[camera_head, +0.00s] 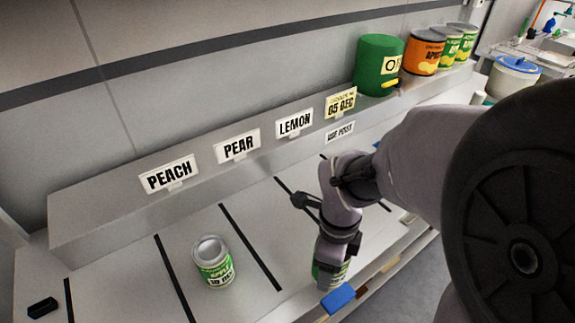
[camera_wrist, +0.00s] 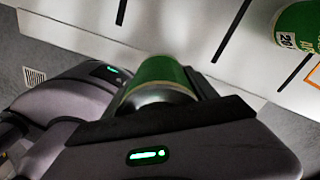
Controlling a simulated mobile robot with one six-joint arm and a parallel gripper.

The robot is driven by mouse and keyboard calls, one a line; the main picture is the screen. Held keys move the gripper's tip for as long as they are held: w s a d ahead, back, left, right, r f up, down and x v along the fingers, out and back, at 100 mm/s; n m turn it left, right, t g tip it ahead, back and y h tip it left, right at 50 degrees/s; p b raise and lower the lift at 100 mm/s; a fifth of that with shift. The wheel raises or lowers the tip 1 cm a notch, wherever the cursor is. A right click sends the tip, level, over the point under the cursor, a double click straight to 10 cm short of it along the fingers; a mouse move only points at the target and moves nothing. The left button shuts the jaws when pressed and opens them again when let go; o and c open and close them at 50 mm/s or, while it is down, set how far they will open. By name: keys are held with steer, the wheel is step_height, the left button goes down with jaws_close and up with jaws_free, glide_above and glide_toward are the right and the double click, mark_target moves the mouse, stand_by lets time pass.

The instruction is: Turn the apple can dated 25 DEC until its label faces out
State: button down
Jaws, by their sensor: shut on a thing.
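My gripper (camera_head: 333,255) is shut on a green can (camera_head: 328,274) near the shelf's front edge in the head view. The arm covers most of this can and its date cannot be read. In the wrist view the held can (camera_wrist: 160,82) sits between the fingers, showing a plain green side and a grey end; no label print shows there. Another green apple can (camera_head: 213,262) stands upright to the left, its label and a DEC date facing the camera. A green can with "20" on its label (camera_wrist: 298,25) shows at the wrist view's upper right.
A blue piece (camera_head: 338,298) is at the front edge. Black strips divide the shelf.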

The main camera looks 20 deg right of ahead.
glide_above(285, 235)
stand_by(1.1)
steer(key=shift+f+b, duration=1.95)
steer(key=shift+f, duration=0.55)
steer(key=shift+c, duration=0.9)
jaws_free()
step_height(285, 235, up, 9)
steer(key=p, duration=0.6)
steer(key=shift+p, duration=0.35)
